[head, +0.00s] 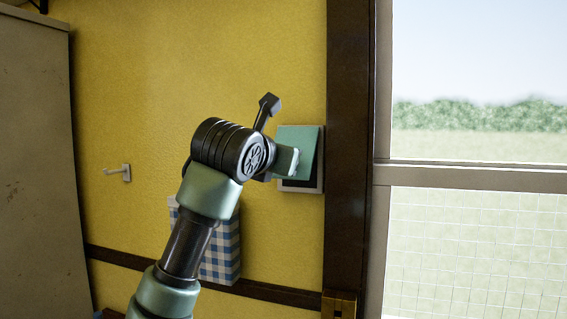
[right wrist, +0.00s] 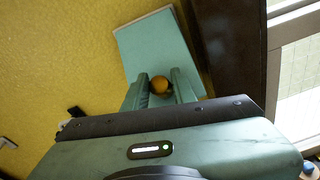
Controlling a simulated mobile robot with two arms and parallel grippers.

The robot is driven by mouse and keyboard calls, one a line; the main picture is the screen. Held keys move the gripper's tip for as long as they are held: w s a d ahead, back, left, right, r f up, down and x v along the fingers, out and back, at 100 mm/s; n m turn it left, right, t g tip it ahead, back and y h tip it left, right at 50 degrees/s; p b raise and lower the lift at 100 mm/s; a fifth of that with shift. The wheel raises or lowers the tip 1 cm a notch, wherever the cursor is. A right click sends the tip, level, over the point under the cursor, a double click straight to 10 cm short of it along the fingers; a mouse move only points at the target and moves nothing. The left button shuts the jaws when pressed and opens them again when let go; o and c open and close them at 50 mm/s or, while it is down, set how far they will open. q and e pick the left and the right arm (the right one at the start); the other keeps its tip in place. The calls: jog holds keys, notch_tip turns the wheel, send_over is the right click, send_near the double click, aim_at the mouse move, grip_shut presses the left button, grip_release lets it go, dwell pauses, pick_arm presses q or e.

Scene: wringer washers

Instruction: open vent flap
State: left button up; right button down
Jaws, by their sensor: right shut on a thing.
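The vent flap (head: 298,138) is a teal square panel in a pale frame (head: 321,172) on the yellow wall, left of the dark post. Its lower edge stands out from the frame, with a dark gap showing below it. In the right wrist view the flap (right wrist: 153,48) has a round orange-brown knob (right wrist: 159,85) near its lower edge. My right gripper (right wrist: 160,79) is shut on this knob, one finger on each side. In the head view my right gripper (head: 290,161) covers the flap's lower part and hides the knob. My left gripper is not in view.
A dark wooden post (head: 350,110) and a window (head: 470,160) stand close to the right of the vent. A white wall hook (head: 119,172) and a blue checked cloth (head: 226,250) are on the left. A grey cabinet (head: 40,170) stands at the far left.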

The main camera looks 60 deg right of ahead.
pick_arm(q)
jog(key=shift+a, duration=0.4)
pick_arm(e)
jog(key=shift+r, duration=0.25)
jog(key=c, duration=1.3)
grip_release()
jog(key=shift+o, duration=0.5)
jog(key=shift+w+d+f, duration=0.15)
jog(key=shift+w+f, duration=0.05)
jog(key=shift+f, duration=0.05)
jog(key=shift+s+a, duration=0.1)
jog(key=shift+a, duration=0.25)
pick_arm(q)
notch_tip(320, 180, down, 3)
jog(key=b, duration=0.3)
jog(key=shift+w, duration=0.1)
pick_arm(e)
jog(key=v, duration=0.7)
jog(key=shift+r, duration=0.1)
